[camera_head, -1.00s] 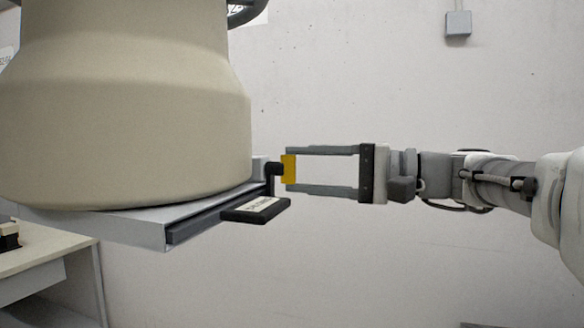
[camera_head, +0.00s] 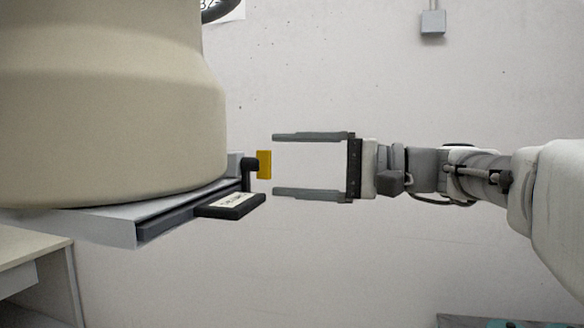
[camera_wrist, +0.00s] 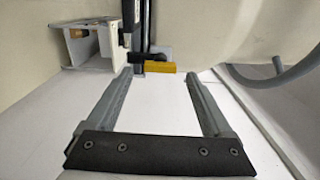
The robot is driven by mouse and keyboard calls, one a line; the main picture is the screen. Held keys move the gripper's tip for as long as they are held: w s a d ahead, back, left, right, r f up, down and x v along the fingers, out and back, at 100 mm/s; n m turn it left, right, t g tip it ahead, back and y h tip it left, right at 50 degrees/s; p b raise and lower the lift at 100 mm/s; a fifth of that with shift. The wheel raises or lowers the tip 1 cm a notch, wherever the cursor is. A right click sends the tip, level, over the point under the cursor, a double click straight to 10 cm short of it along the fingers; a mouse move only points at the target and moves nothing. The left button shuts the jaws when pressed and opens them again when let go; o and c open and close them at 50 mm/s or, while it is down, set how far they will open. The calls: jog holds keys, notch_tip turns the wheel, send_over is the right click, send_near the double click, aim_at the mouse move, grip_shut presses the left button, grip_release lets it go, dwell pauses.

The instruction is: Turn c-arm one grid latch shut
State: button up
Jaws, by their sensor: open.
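The latch has a yellow tab (camera_head: 264,164) on a dark pivot (camera_head: 249,165) at the right edge of the grid housing (camera_head: 110,224), under the big beige c-arm head (camera_head: 110,110). In the head view the yellow tab stands upright. A black handle with a white label (camera_head: 231,205) juts out below it. My gripper (camera_head: 274,165) is open and empty, just right of the yellow tab, with a small gap between. In the wrist view the yellow tab (camera_wrist: 160,67) lies beyond my open fingertips (camera_wrist: 158,72), roughly between them.
A pale table or cabinet (camera_head: 40,255) stands at the lower left. A grey box (camera_head: 433,22) hangs on the wall behind. A grey curved tube (camera_wrist: 275,75) shows at the right of the wrist view. The space below my gripper looks clear.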

jog(key=v, duration=1.5)
jog(key=shift+d+b, duration=0.35)
jog(key=shift+b, duration=0.1)
jog(key=shift+s, duration=0.15)
jog(key=s+a+f+g+h, duration=0.1)
jog(key=s+a+f+h, duration=0.25)
jog(key=f, duration=0.45)
jog(key=s+a+f+g+h, duration=0.1)
jog(key=s+a+f+h, duration=0.25)
jog(key=f, duration=0.45)
jog(key=s+a+f+h, duration=0.2)
jog(key=f+h, duration=0.2)
jog(key=f, duration=0.3)
jog(key=s+d+f+n+h, duration=0.2)
jog(key=f+h, duration=0.1)
jog(key=f, duration=0.1)
jog(key=s+d+f+n+t+h, duration=0.1)
jog(key=s+f+n+h, duration=0.1)
jog(key=f, duration=0.3)
jog(key=shift+d+h, duration=0.35)
jog(key=shift+h, duration=0.15)
jog(key=c, duration=0.5)
jog(key=shift+w+a, duration=0.1)
jog(key=shift+a, duration=0.05)
jog(key=shift+c, duration=0.3)
